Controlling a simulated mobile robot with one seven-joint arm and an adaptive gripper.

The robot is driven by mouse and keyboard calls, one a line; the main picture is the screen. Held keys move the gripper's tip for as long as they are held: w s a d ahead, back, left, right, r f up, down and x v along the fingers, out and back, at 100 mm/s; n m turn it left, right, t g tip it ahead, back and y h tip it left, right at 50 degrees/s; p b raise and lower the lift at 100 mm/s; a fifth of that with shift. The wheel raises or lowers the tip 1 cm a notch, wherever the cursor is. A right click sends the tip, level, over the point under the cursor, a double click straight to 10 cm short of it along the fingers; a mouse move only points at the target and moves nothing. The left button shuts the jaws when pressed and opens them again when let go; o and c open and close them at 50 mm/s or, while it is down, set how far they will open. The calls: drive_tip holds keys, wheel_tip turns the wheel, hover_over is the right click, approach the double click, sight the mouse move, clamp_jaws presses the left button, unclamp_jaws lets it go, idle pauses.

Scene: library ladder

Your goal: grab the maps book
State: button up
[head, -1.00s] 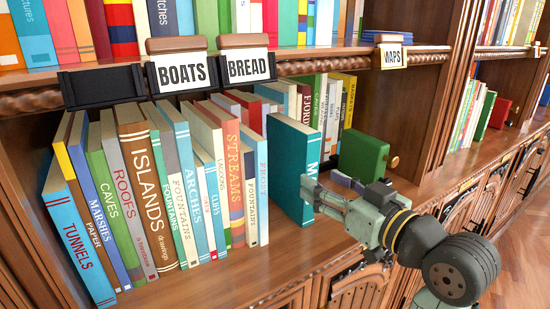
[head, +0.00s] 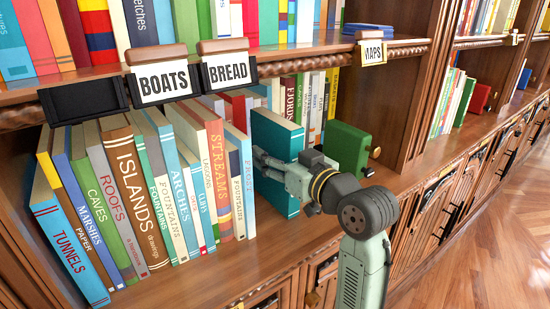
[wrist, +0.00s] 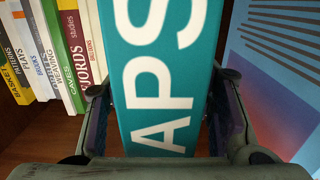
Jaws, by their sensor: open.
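The maps book (head: 276,137) is teal and stands upright on the lower shelf, right of the Frost book. Its spine fills the middle of the wrist view (wrist: 155,70), with the white letters "APS" readable. In the wrist view my open gripper (wrist: 165,100) has one finger on each side of the spine. I cannot tell whether either finger touches the book. In the head view my gripper hides part of the spine.
A row of books, including Streams (head: 218,180), leans left of the maps book. A green box-like object (head: 347,148) stands right of it. A blue striped surface (wrist: 280,60) is close to the right finger. Signs such as Boats (head: 164,83) hang along the shelf edge above.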

drive_tip(key=shift+w+a, duration=0.1)
clamp_jaws()
idle(0.7)
